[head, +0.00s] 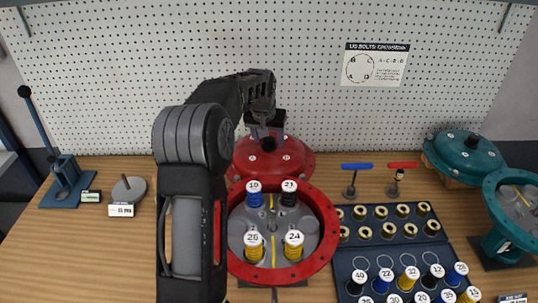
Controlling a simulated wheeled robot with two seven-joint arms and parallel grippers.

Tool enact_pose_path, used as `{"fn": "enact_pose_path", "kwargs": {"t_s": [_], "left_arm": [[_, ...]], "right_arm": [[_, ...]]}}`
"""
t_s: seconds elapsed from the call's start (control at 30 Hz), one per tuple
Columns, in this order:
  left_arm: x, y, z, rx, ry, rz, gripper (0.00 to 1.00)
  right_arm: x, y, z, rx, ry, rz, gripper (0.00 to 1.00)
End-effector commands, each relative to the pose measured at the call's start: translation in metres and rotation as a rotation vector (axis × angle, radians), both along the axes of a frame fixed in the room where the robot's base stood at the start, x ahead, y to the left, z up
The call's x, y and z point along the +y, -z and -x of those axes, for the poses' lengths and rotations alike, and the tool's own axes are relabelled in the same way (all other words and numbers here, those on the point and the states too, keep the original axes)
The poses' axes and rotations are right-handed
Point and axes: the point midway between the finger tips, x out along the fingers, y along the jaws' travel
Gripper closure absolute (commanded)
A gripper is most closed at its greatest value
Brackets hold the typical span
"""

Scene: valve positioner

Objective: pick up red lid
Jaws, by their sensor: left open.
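The red lid (292,163) is a round dome lying behind the open red housing (327,210) in the head view. My left gripper (263,132) is over the far part of the lid, pointing down at its top. It is open. Whether its fingers touch the lid or straddle a knob cannot be told, as the gripper covers that spot. My left arm hides the lid's left surroundings. My right gripper is not in view.
The housing holds numbered spools, including the yellow spool 24 (293,246). A dark tray (345,262) of brass pieces and spools lies to the right. Blue (357,166) and red (403,165) T-handles stand behind it. A teal lid (467,152) is far right; a pegboard (330,110) closes the back.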

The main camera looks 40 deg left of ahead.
Motion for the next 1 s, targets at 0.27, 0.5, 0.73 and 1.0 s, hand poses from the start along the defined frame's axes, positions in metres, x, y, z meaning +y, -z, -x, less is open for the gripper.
{"fn": "enact_pose_path", "kwargs": {"t_s": [0.27, 0.5, 0.73, 1.0], "left_arm": [[-0.0002, -0.0001, 0.0002, 0.0, 0.0, 0.0, 0.42], [-0.0001, -0.0002, 0.0003, 0.0, 0.0, 0.0, 0.51], [-0.0001, -0.0002, 0.0003, 0.0, 0.0, 0.0, 0.7], [-0.0001, -0.0002, 0.0003, 0.0, 0.0, 0.0, 0.92]], "right_arm": [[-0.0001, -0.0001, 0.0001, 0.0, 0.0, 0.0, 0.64], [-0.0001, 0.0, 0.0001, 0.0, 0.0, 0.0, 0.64], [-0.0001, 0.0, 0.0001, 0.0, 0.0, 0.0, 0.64], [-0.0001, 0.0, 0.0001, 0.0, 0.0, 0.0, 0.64]]}}
